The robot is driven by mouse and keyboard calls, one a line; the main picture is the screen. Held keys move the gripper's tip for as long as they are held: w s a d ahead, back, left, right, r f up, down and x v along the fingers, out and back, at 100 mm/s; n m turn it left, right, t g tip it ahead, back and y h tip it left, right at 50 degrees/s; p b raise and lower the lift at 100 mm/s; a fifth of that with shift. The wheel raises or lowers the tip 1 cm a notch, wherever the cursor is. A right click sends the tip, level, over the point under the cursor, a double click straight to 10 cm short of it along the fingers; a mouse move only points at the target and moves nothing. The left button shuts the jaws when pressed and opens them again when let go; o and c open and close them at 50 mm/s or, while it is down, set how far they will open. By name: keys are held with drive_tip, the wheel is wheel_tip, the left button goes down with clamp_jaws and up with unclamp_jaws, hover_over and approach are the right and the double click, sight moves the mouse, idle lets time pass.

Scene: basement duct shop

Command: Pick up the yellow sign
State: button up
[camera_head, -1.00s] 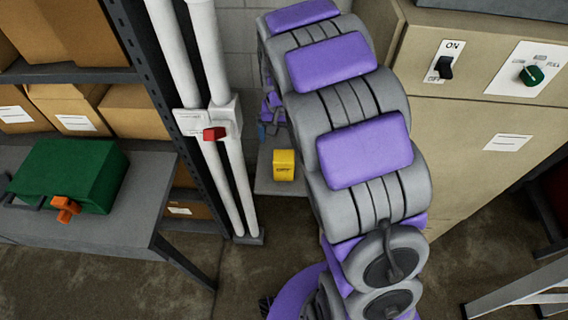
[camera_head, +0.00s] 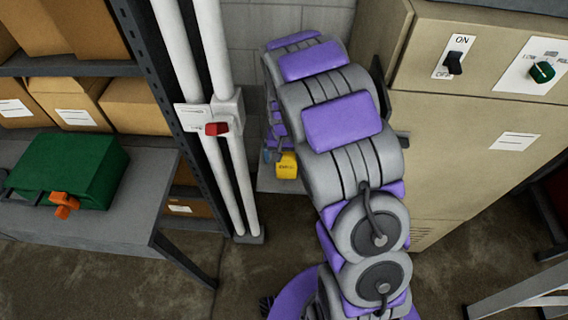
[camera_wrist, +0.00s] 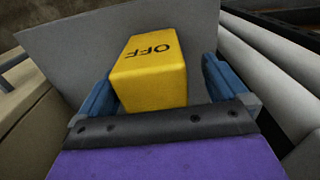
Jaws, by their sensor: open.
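The yellow sign (camera_head: 287,166) is a small block on a light grey ledge (camera_head: 268,185) behind my arm, and part of it is hidden by the arm. In the wrist view the yellow sign (camera_wrist: 150,75) shows the word "OFF" on its top face. My gripper (camera_wrist: 158,82) is open, with one blue finger on each side of the sign. The right finger looks close to the sign; I cannot tell whether either finger touches it. In the head view my gripper (camera_head: 271,155) is mostly hidden, with a bit of blue finger beside the sign.
White pipes with a red-handled valve (camera_head: 217,128) stand left of the sign. A beige cabinet (camera_head: 455,150) with switches stands to the right. A grey table (camera_head: 110,215) holds a green case (camera_head: 70,170) with an orange part, and shelves with cardboard boxes (camera_head: 60,100) stand behind it.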

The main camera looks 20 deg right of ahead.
drive_tip(key=shift+d+f, duration=0.25)
drive_tip(key=shift+f, duration=0.1)
drive_tip(key=shift+d+r, duration=0.1)
drive_tip(key=shift+d, duration=0.3)
drive_tip(key=shift+c, duration=1.3)
drive_tip(key=shift+a, duration=0.55)
drive_tip(key=c, duration=0.6)
drive_tip(key=shift+d, duration=0.2)
drive_tip(key=shift+c, duration=1.2)
drive_tip(key=shift+d, duration=0.25)
